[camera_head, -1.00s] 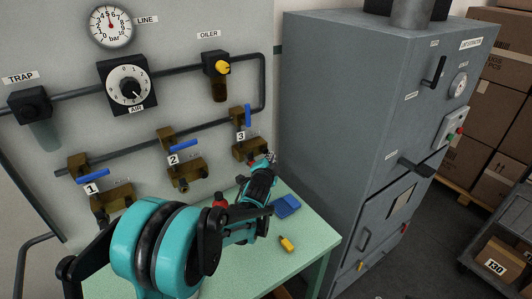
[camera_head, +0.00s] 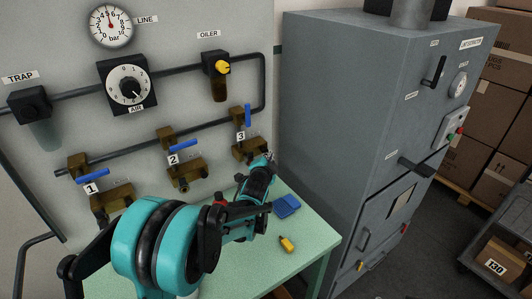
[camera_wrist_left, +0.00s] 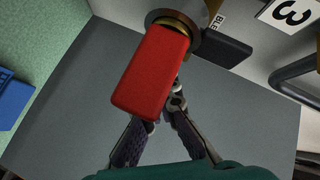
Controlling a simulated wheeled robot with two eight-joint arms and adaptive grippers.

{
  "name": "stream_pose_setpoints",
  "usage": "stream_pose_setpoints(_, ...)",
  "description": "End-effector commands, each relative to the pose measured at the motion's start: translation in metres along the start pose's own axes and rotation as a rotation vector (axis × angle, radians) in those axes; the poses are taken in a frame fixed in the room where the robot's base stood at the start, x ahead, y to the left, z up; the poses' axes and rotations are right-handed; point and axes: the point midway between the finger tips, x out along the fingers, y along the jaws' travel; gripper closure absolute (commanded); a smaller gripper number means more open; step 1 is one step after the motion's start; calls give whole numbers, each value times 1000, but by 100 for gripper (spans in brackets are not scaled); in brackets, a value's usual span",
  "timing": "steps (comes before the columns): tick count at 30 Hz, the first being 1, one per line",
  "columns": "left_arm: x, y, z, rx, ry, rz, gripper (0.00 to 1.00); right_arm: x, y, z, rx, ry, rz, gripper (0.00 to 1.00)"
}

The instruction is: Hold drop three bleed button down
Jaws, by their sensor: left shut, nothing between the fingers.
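Drop three is the brass valve (camera_head: 250,150) with a blue handle (camera_head: 248,115), under the "3" label on the panel. My left gripper (camera_head: 266,158) is just below and right of it, shut and empty. In the left wrist view, a red block (camera_wrist_left: 152,72) lies close below a round metal fitting (camera_wrist_left: 178,17). The left fingertips (camera_wrist_left: 176,95) are beside its lower right edge; I cannot tell whether they touch it. A dark block (camera_wrist_left: 226,49) sits beside a partly hidden label starting "BLE". I cannot tell which block is the bleed button. My right gripper is not in view.
Drops one (camera_head: 110,197) and two (camera_head: 184,172) are to the left on the panel. The green table (camera_head: 312,232) below holds a blue tray (camera_head: 287,206) and a yellow item (camera_head: 287,244). A large grey cabinet (camera_head: 335,110) stands at the right.

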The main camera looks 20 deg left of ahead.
Motion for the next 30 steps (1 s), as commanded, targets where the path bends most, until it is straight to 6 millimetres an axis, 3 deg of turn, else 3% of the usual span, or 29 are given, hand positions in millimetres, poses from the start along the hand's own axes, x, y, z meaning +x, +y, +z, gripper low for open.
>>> stream_pose_setpoints(30,7,-5,5,0,0,0,100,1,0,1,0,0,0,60)
